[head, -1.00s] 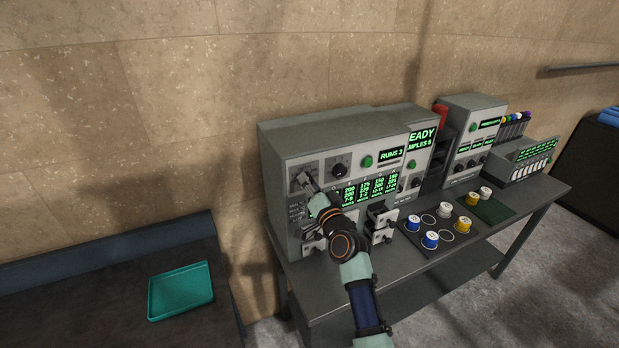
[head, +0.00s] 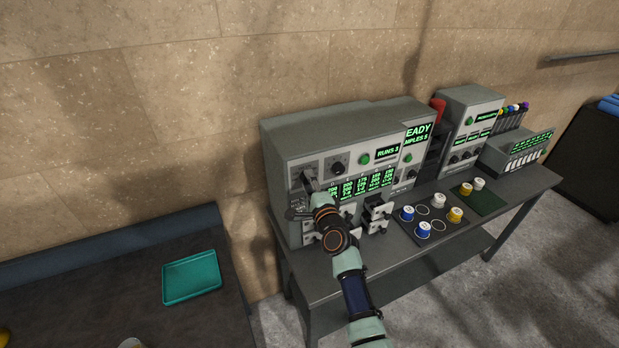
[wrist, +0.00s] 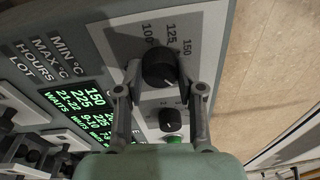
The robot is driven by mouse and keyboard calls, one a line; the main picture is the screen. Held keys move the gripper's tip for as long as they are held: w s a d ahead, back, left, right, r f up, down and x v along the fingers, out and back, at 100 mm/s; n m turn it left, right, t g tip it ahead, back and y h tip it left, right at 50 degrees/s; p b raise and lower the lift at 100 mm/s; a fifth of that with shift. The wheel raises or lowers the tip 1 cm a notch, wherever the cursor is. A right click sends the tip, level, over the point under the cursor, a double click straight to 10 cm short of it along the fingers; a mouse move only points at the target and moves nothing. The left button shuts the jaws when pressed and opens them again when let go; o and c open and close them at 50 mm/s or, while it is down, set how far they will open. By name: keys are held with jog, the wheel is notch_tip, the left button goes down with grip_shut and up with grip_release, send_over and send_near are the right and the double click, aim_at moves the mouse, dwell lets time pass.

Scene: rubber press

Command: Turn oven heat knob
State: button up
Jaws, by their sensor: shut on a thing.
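The heat knob (wrist: 158,70) is a large black dial with a white pointer line, beside a scale marked 100, 125 and 150 in the wrist view. My gripper (wrist: 160,88) has one finger on each side of this knob and is shut on it. The pointer slants toward the 150 end of the scale. In the head view my gripper (head: 308,184) is at the upper left of the grey oven panel (head: 290,150); it mostly hides the knob there.
A smaller black knob (wrist: 170,121) and a green button (wrist: 174,139) sit close to the gripped knob. Lit displays (head: 362,187) are to its right. A mat with several capped jars (head: 423,231) lies on the bench. A teal tray (head: 191,278) lies at left.

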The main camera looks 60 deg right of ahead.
jog(key=shift+m+p, duration=0.35)
jog(key=shift+m, duration=0.25)
jog(key=o, duration=1.1)
jog(key=shift+o, duration=0.2)
jog(key=v, duration=1.2)
jog(key=shift+a+r, duration=0.1)
